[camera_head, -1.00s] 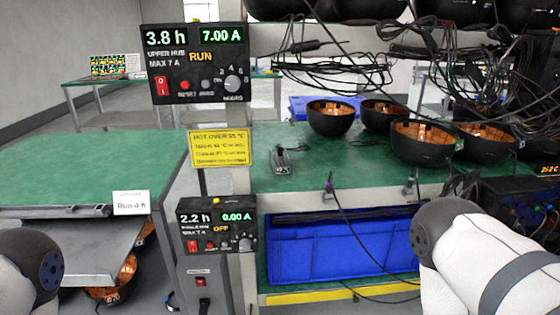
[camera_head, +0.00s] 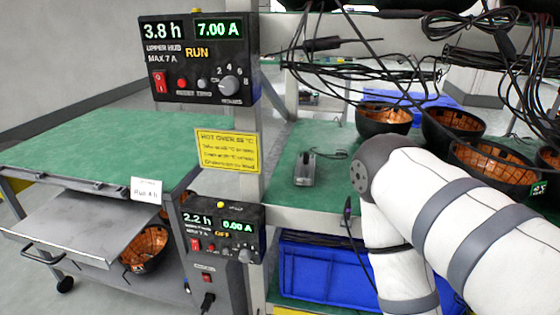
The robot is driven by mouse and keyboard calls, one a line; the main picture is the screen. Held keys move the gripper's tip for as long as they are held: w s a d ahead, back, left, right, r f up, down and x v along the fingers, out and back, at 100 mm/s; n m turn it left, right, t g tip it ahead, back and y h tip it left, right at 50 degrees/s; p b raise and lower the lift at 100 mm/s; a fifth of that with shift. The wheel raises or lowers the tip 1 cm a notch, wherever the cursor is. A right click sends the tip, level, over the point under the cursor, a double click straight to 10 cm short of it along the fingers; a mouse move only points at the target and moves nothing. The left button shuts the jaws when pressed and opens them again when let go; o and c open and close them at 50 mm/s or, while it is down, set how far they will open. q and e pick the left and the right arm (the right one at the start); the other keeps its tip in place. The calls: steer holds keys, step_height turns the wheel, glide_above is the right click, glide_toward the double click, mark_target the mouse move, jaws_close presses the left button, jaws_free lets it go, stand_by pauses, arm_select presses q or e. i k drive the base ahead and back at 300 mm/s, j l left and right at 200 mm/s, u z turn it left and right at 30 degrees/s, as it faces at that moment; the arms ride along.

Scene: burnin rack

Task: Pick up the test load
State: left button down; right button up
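A small grey block-like device (camera_head: 305,168) lies on the green upper shelf (camera_head: 330,136) of the rack, just right of the yellow sign. It looks like the test load, but I cannot read its label. Nothing holds it. My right arm (camera_head: 425,195) crosses the right side of the picture, with its bent joint to the right of the device and a lower link running down in front of the blue bin. My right gripper is outside the picture. My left arm and gripper are not in view.
Copper-lined black bowls (camera_head: 384,117) stand on the shelf behind my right arm, under hanging black cables (camera_head: 385,72). A blue bin (camera_head: 318,272) sits below. A green-topped cart (camera_head: 90,145) stands left.

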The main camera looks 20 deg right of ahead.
mark_target(303, 176)
steer(key=l+u, duration=0.75)
steer(key=l, duration=0.15)
steer(key=k+l+u, duration=0.1)
steer(key=l+u, duration=0.3)
